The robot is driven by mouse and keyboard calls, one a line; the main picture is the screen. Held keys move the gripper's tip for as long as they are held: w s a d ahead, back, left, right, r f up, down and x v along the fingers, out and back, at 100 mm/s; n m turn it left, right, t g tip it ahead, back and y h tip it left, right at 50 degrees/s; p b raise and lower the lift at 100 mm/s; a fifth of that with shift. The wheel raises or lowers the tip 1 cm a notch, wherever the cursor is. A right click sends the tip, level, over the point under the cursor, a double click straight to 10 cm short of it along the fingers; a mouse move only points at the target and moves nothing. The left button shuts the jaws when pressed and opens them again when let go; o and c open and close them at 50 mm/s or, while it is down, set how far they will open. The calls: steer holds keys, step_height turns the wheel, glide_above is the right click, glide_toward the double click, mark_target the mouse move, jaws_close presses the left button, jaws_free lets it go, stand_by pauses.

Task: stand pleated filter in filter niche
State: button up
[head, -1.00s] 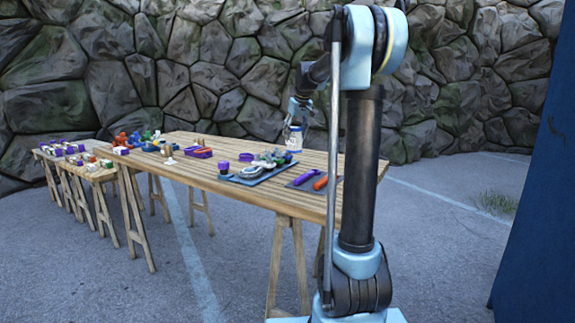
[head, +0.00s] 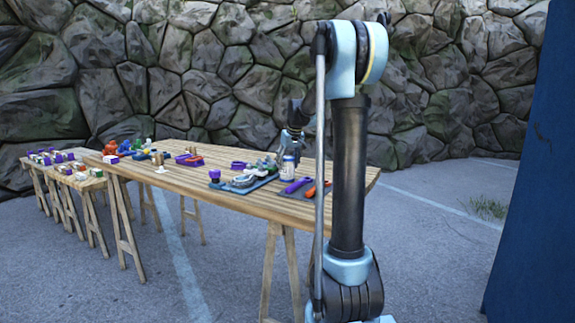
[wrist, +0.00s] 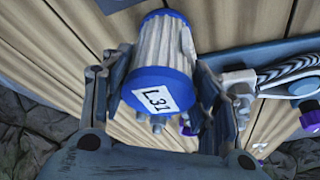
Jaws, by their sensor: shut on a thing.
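The pleated filter (wrist: 163,60) is a white ribbed cylinder with blue end caps and a label reading L31. My gripper (wrist: 158,75) is shut on it, with one finger on each side in the wrist view. In the head view the filter (head: 288,169) looks upright beside the right end of the blue-grey fixture board (head: 244,186); I cannot tell if it touches anything beneath. The board also shows at the right of the wrist view (wrist: 235,62), with a braided cable. I cannot make out the filter niche.
A dark mat with a purple tool (head: 297,186) and an orange tool (head: 316,189) lies right of the board. A purple tray (head: 189,160) and several coloured parts stand farther left on the wooden table (head: 190,182). The table's front strip is clear.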

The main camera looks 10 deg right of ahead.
steer(key=o, duration=1.3)
steer(key=shift+s, duration=0.1)
